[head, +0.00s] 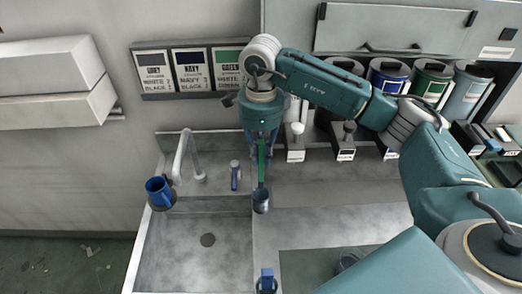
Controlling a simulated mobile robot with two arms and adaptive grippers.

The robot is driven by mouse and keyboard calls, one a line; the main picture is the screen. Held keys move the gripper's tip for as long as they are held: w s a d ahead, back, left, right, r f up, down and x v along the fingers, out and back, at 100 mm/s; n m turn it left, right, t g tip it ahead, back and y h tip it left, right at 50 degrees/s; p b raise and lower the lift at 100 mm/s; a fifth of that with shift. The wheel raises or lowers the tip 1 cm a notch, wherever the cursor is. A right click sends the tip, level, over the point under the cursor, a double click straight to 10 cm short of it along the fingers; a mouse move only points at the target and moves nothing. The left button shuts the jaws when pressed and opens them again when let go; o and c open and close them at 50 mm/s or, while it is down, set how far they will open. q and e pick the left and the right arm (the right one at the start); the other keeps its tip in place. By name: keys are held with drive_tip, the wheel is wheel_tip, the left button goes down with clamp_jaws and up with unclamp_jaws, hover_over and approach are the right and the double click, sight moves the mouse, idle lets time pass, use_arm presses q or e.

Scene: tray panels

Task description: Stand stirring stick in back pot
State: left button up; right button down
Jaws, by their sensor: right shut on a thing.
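My right gripper (262,140) points down over the counter at the sink's right edge. It is shut on a green stick (262,160), which hangs upright below the fingers. A small grey-blue pot (261,202) is directly below the stick. The stick's lower end overlaps the pot's top in this view; I cannot tell whether it is inside or just above. Another pot with a blue handle (267,284) is at the bottom edge, nearer to me. My left gripper is not in view.
A sink (185,245) with a faucet (184,150) lies to the left. A blue mug (160,192) is at its left rim and a small blue-handled item (235,176) behind it. A dark cup (347,260) is at lower right. Several canisters (388,76) line the back.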

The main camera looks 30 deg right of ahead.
sight(261, 141)
wheel_tip(261, 141, down, 2)
drive_tip(key=shift+f+b, duration=0.2)
drive_tip(key=shift+b, duration=0.35)
drive_tip(key=shift+f+b, duration=2.6)
drive_tip(key=shift+f, duration=0.25)
drive_tip(key=c, duration=1.6)
unclamp_jaws()
drive_tip(key=shift+r, duration=0.2)
wheel_tip(261, 141, up, 12)
drive_tip(key=shift+f, duration=0.2)
drive_tip(key=shift+s+f, duration=0.1)
